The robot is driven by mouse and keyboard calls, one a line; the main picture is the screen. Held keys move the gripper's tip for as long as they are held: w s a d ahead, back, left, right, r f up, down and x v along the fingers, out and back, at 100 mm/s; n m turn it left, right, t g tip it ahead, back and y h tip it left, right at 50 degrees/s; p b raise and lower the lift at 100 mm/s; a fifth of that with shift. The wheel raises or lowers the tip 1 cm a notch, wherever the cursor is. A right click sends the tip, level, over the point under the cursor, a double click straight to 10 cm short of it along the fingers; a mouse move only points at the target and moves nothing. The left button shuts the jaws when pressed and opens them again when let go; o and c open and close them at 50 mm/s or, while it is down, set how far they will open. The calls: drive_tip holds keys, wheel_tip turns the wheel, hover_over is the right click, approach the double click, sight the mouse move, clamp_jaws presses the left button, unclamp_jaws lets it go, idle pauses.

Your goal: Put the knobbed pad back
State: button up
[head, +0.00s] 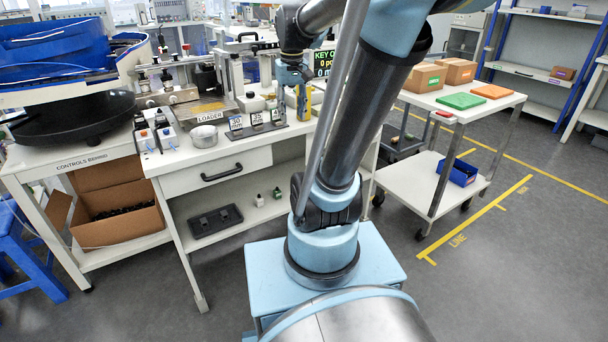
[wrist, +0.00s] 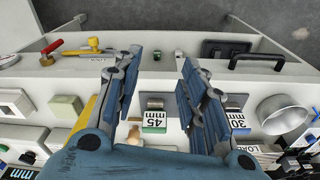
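My gripper (wrist: 158,75) is open in the wrist view, its two blue-grey fingers wide apart with nothing between the tips. In the head view it hangs over the white bench (head: 175,160), by the row of label stands, partly hidden by my arm. The 45 mm stand (wrist: 154,120) shows between the fingers, below their tips in the picture. The 30 mm stand (wrist: 236,120) is beside the right finger. A small tan knob-like piece (wrist: 133,134) shows between the finger bases, partly hidden. I cannot tell for sure which piece is the knobbed pad.
A metal bowl (head: 205,137) stands left of the stands; it also shows in the wrist view (wrist: 284,114). A cart at right holds a green pad (head: 461,101), an orange pad (head: 493,91) and boxes (head: 424,78).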

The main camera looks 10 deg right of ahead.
drive_tip(key=s+f+t, duration=0.1)
drive_tip(key=s+f, duration=1.3)
drive_tip(key=s, duration=0.1)
drive_tip(key=shift+d+m, duration=0.15)
drive_tip(key=shift+m, duration=0.25)
idle(0.3)
